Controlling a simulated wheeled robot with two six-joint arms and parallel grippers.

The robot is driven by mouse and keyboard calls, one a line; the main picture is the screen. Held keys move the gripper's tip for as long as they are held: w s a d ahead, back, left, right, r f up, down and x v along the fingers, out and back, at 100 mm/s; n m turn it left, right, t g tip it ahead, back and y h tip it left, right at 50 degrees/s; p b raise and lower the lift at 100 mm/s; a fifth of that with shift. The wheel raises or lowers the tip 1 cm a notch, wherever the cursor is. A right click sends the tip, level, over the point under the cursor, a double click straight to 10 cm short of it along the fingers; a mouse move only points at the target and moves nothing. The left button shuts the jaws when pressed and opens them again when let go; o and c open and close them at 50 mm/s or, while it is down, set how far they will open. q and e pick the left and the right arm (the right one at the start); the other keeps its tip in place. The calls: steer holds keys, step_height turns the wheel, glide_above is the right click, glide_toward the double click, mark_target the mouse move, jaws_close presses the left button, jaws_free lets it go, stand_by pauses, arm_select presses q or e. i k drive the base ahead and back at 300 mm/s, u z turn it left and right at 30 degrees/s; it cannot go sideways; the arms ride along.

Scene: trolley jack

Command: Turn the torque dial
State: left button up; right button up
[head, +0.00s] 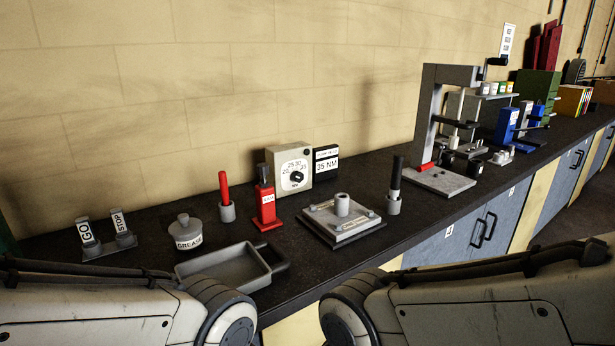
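The torque dial is a black knob (297,178) on the white face of a beige box (290,153) that stands against the wall on the black workbench. Numbers such as 20, 25, 30 and 35 ring the knob. The pointer's exact setting is too small to tell. A black sign (326,165) reading 35 NM stands just right of the box. My two arms cross the bottom of the head view, both well short of the dial. Neither gripper shows.
In front stand a red bottle (266,205), a red-handled tool in a grey cup (226,205), a grey plate fixture (341,220) and a black-handled tool (395,185). A grey tray (225,268), grease pot (186,232) and GO/STOP switches (103,238) are left. A press (440,178) stands right.

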mark_target(297, 176)
steer(key=z, duration=1.85)
steer(key=i, duration=1.35)
steer(key=u, duration=1.85)
